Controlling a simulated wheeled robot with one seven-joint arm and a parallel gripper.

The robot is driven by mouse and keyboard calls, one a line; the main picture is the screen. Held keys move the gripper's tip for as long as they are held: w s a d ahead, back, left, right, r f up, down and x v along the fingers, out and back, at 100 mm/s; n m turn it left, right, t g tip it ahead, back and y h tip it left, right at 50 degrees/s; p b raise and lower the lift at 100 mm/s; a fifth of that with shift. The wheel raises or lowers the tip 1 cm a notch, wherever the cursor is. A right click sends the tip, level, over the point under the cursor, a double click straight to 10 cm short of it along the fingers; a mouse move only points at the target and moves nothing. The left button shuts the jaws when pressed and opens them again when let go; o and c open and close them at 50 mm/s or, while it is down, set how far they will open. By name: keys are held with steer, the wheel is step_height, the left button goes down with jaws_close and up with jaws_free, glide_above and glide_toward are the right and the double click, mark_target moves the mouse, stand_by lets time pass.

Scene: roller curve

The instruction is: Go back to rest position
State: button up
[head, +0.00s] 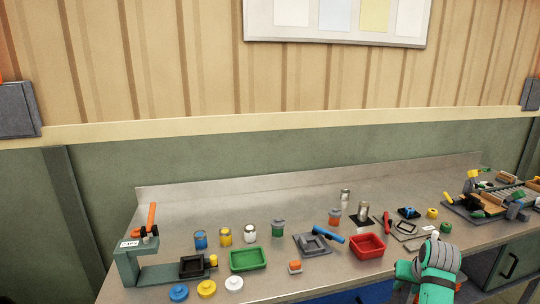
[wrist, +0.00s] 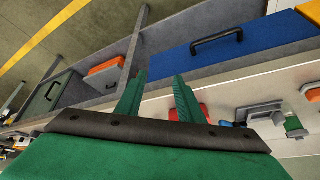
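My gripper (wrist: 160,80) shows in the wrist view as two green ribbed fingers standing apart, with nothing between them. In that view it is tilted and faces the bench front, with the blue drawer (wrist: 220,42) and its black handle beyond the fingers. In the head view my teal and grey arm (head: 438,272) shows at the lower right, in front of the bench edge. The fingertips cannot be made out there.
The grey workbench (head: 300,285) holds a green tray (head: 249,259), a red tray (head: 367,246), several jars, coloured lids and a clamp stand (head: 125,268) at left. A roller curve assembly (head: 500,198) stands at right. Floor (wrist: 50,30) shows clear beyond the drawers.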

steer(key=s+a+f+t, duration=0.1)
steer(key=a+f+t, duration=0.2)
steer(key=a+f, duration=1.6)
steer(key=s+a+f+t, duration=0.2)
steer(key=s+a+f, duration=0.7)
steer(key=s+a, duration=0.3)
steer(key=s+a+r+n+t, duration=0.1)
steer(key=s+a, duration=0.4)
steer(key=s, duration=0.6)
steer(key=s+a+r+n+t, duration=0.15)
steer(key=s+a, duration=0.35)
steer(key=s, duration=0.5)
steer(key=s+a+r+n+t+y, duration=0.1)
steer(key=s+a+r+t, duration=0.1)
steer(key=s+r, duration=1.3)
steer(key=shift+s+r+n+y, duration=0.2)
steer(key=shift+r+n+y, duration=0.15)
steer(key=shift+r, duration=0.2)
steer(key=shift+w+t, duration=0.1)
steer(key=shift+t, duration=0.15)
